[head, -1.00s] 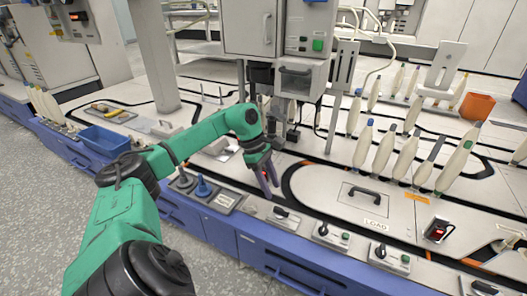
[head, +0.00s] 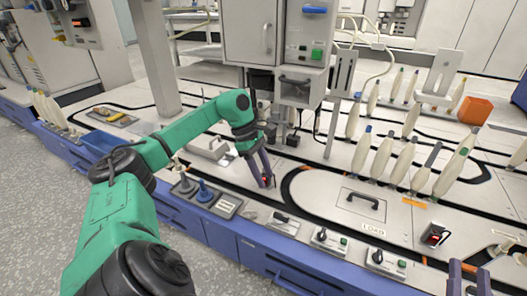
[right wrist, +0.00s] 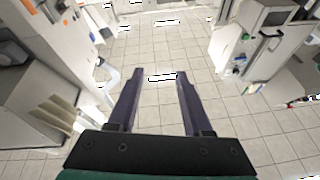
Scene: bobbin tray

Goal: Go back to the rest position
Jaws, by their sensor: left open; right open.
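My left gripper (head: 263,172) is at the end of the green arm that comes in from the left. Its fingers point down over the pale machine deck (head: 300,225), behind the row of switch plates. A small red and dark spot shows by its fingertips; I cannot tell what it is. My right gripper (head: 468,272) shows only as dark fingers at the bottom right edge of the head view. In the right wrist view its two fingers (right wrist: 157,82) are apart, with nothing between them and tiled floor beyond.
Several cream bobbins (head: 383,155) stand at the right of the deck, with an orange bin (head: 475,110) behind. A grey control box (head: 265,30) overhangs near my left gripper. A blue tray (head: 99,142) is partly behind my left arm. Blue drawers (head: 270,262) line the front.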

